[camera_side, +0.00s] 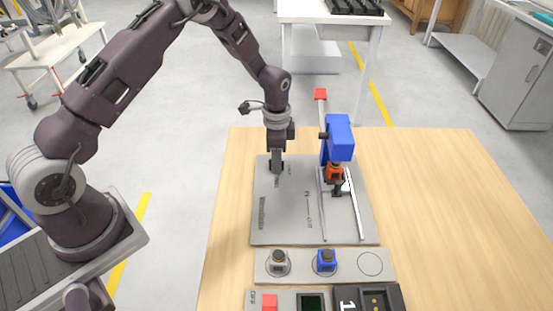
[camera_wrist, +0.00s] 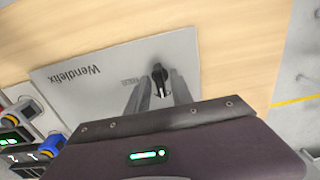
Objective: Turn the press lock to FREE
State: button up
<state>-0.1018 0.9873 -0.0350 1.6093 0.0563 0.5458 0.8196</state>
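The lock is a small black knob (camera_wrist: 159,76) with a white pointer line, on the grey press plate (camera_wrist: 75,80) in the wrist view. My gripper (camera_wrist: 160,82) is over the knob, with one finger on each side and narrow gaps left beside it. The fingers look apart, not closed on the knob. In the side view my gripper (camera_side: 277,168) points straight down at the plate's back left, and hides the knob. Small lettering beside the knob is too small to read. The blue press (camera_side: 340,138) with its red-tipped lever (camera_side: 320,95) stands right of my gripper.
In front of the plate (camera_side: 275,225) is a grey strip with a grey-topped (camera_side: 278,260) and a blue-topped piece (camera_side: 326,260) and an empty ring. A red button (camera_side: 269,302) and small displays are at the front edge. The wooden table (camera_side: 450,210) is clear on the right.

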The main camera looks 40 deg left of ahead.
grip_shut()
jog(key=m, duration=0.5)
jog(key=shift+m, duration=0.4)
jog(key=m, duration=0.6)
jog(key=shift+m, duration=0.4)
jog(key=m, duration=0.5)
jog(key=shift+m, duration=0.4)
jog(key=shift+o, duration=0.4)
grip_release()
jog(key=shift+r, duration=0.1)
